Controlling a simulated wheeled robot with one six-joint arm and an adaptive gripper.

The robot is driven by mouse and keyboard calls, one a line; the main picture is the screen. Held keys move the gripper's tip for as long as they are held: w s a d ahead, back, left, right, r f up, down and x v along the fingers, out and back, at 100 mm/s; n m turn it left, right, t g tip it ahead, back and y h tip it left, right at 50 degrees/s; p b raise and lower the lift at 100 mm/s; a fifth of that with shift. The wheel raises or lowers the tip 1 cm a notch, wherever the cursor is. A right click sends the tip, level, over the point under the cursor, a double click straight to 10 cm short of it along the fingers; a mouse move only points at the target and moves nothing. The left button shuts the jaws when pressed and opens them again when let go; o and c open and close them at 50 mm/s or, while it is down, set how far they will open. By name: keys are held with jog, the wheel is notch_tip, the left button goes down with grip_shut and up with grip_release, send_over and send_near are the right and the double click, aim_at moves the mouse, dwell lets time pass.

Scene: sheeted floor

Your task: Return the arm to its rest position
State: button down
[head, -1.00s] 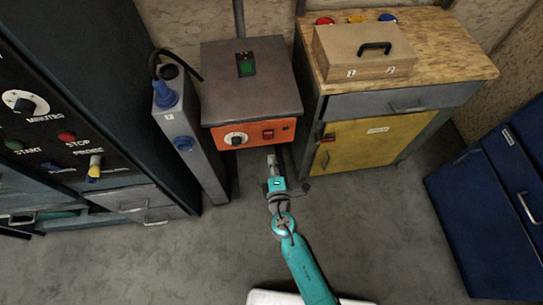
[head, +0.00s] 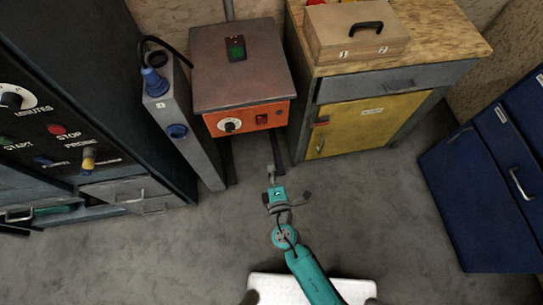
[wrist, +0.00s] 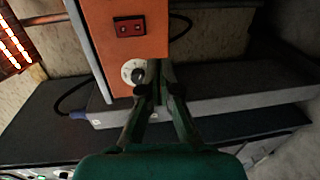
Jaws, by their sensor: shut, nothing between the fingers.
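My teal arm reaches forward over the floor from the bottom of the head view. My gripper (head: 271,170) is at its end, in front of and below the orange control panel (head: 247,119) of a grey-topped box. In the wrist view the fingers of my gripper (wrist: 157,68) come together and are shut with nothing between them. Behind them in that view are the orange panel (wrist: 127,45), its red switch (wrist: 130,26) and its dial (wrist: 134,72). I cannot see the gripper touching anything.
A grey post with blue plugs (head: 180,125) stands left of the box, beside a dark control cabinet (head: 75,80). A workbench with a yellow door (head: 365,128) and a wooden case (head: 357,45) is at right. Blue drawers (head: 490,180) stand far right. The floor between is clear.

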jog(key=s+d+m+g+h, duration=0.1)
jog(key=s+d+m+g, duration=0.2)
jog(key=s+d+m, duration=0.85)
jog(key=s+d+r+m+t+h, duration=0.1)
jog(key=s+d+r+m, duration=0.4)
jog(key=s+r, duration=0.4)
jog(key=s+d+r+m+h, duration=0.2)
jog(key=s+d+r+m, duration=0.2)
jog(key=s+r, duration=0.6)
jog(key=shift+s+d+r+m+t+h, duration=0.15)
jog(key=shift+d+r+m+t+h, duration=0.25)
jog(key=shift+r, duration=0.4)
